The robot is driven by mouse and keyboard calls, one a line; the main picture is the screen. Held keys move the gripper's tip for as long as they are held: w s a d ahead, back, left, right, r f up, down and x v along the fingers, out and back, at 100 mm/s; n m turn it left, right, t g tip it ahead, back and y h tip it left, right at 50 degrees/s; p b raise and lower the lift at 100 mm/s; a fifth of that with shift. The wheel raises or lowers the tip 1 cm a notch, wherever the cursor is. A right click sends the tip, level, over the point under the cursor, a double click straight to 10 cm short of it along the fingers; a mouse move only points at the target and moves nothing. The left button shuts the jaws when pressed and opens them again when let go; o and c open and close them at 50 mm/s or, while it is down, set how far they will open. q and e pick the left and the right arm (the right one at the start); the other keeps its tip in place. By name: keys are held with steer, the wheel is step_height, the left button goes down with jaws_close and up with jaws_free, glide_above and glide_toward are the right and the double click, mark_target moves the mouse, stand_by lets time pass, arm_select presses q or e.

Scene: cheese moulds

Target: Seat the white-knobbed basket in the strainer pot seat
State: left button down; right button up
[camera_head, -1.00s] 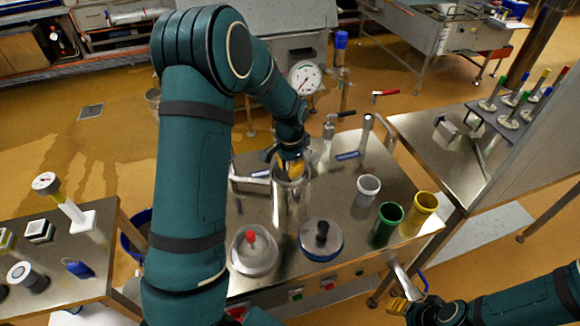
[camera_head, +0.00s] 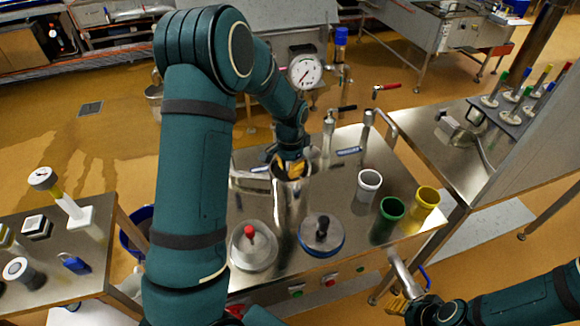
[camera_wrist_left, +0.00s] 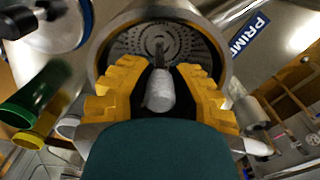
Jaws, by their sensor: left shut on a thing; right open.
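My left gripper (camera_head: 290,166) is at the mouth of a tall metal strainer pot (camera_head: 289,205) in the head view. In the left wrist view its yellow fingers (camera_wrist_left: 160,88) are shut on a white knob (camera_wrist_left: 159,92) with a dark stem. A perforated metal disc (camera_wrist_left: 158,40) shows behind the knob, inside a round metal wall (camera_wrist_left: 112,36). I cannot tell whether the disc belongs to the white-knobbed basket or to the pot's floor. The basket's lower part is hidden. My right gripper (camera_head: 398,304) is open and empty at the table's front right.
A red-knobbed lid (camera_head: 252,250) and a black-knobbed, blue-rimmed lid (camera_head: 321,239) lie in front of the pot. White (camera_head: 368,187), green (camera_head: 387,219) and yellow (camera_head: 422,206) cups stand at the right. Pipes and valves (camera_head: 328,130) rise behind the pot.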

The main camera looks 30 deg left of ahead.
arm_select(q)
steer(key=shift+f+b, duration=1.2)
steer(key=shift+f, duration=0.65)
steer(key=c, duration=0.9)
jaws_free()
step_height(320, 180, up, 12)
steer(key=shift+r, duration=0.1)
